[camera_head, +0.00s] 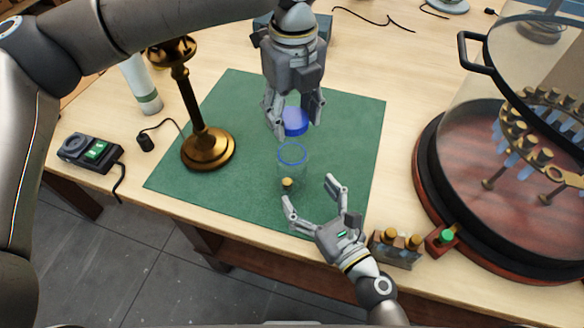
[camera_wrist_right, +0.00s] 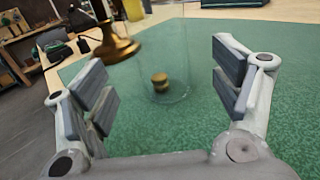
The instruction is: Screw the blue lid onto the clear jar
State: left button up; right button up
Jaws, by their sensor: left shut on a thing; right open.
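The clear jar (camera_head: 292,170) stands upright on the green mat (camera_head: 235,100), with a blue ring at its mouth and a small brass piece (camera_head: 287,182) inside. The jar also shows in the right wrist view (camera_wrist_right: 165,50), its top cut off. My left gripper (camera_head: 295,115) is shut on the blue lid (camera_head: 295,122) and holds it near the jar's mouth, apart from it in the head view. My right gripper (camera_head: 312,203) is open and empty in front of the jar. In its wrist view the jar is beyond and between the fingers.
A brass lamp stand (camera_head: 208,150) stands left of the jar. A black box with a green switch (camera_head: 90,150) and a white cylinder (camera_head: 140,85) are further left. A large glass-domed round case (camera_head: 430,190) stands at right, beside a small rack of brass-topped pieces (camera_head: 395,248).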

aim_at(299, 181)
pick_arm(q)
jog(key=shift+w, duration=0.1)
pick_arm(e)
jog(key=shift+w, duration=0.1)
jog(key=shift+w+a, duration=0.2)
jog(key=shift+w, duration=0.1)
jog(key=x, duration=0.6)
jog(key=shift+w+a, duration=0.2)
jog(key=shift+w, duration=0.15)
jog(key=c, duration=1.5)
pick_arm(q)
jog(key=shift+f, duration=2.55)
pick_arm(e)
jog(key=shift+c, duration=0.2)
